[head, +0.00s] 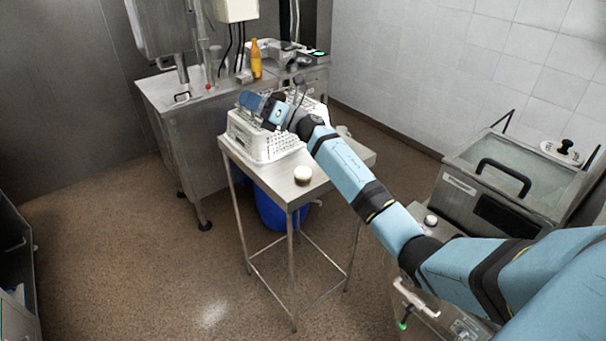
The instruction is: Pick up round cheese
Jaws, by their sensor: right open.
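A small round cheese (302,174), white on top with a darker side, lies on the near part of the small steel table (318,192), in front of the white perforated basket (262,148). A similar small round item (430,221) stands on a surface at the right, beside my arm. My right arm reaches in from the right across the small table. Its open gripper (299,87) is over the baskets, behind and above the round cheese and apart from it. The fingers are small and partly hidden by the wrist. My left gripper is out of view.
A second white basket (318,108) is partly hidden behind my arm. A blue bin (268,208) stands beneath the table. A steel counter (180,98) with an orange bottle (256,60) is behind. A steel tank (500,180) stands right.

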